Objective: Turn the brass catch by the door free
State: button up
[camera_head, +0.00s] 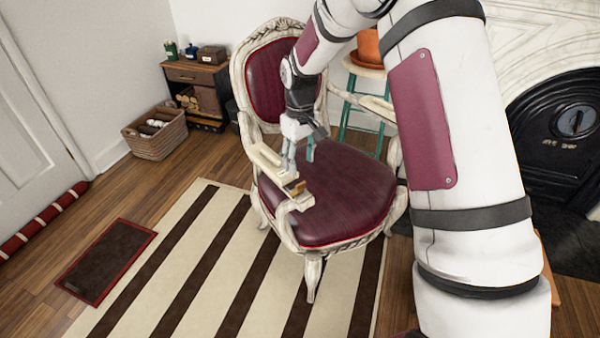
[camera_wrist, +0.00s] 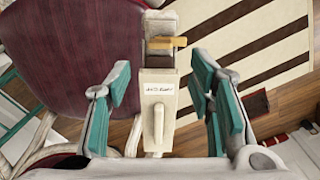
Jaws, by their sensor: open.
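A brass-coloured catch (camera_head: 295,187) sits on the front end of a narrow cream board (camera_head: 264,155) along the left arm of a carved chair. In the wrist view the brass catch (camera_wrist: 166,43) lies crosswise at the far end of the board (camera_wrist: 158,80), beyond a small label with unreadable writing. A cream lever-like piece (camera_wrist: 158,125) is on the board's near end. My gripper (camera_head: 298,158) is above the board. Its teal-padded fingers (camera_wrist: 162,70) are open on either side of the board, with nothing between them, short of the catch. A white door (camera_head: 30,130) stands far left.
The chair's dark red seat (camera_head: 335,195) is empty. A green stand with a terracotta pot (camera_head: 368,45) is behind it. A black fireplace door (camera_head: 565,125) is at right. A basket (camera_head: 155,133) and cabinet stand at the back left.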

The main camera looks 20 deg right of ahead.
jog(key=shift+r, duration=2.05)
jog(key=s+r+m, duration=0.2)
jog(key=s+r, duration=1.5)
jog(key=s, duration=0.3)
jog(key=s+m+t, duration=0.1)
jog(key=s+m, duration=0.2)
jog(key=s, duration=1.9)
notch_tip(320, 180, up, 15)
jog(key=t+p, duration=0.3)
jog(key=p, duration=1.1)
jog(key=shift+d, duration=0.3)
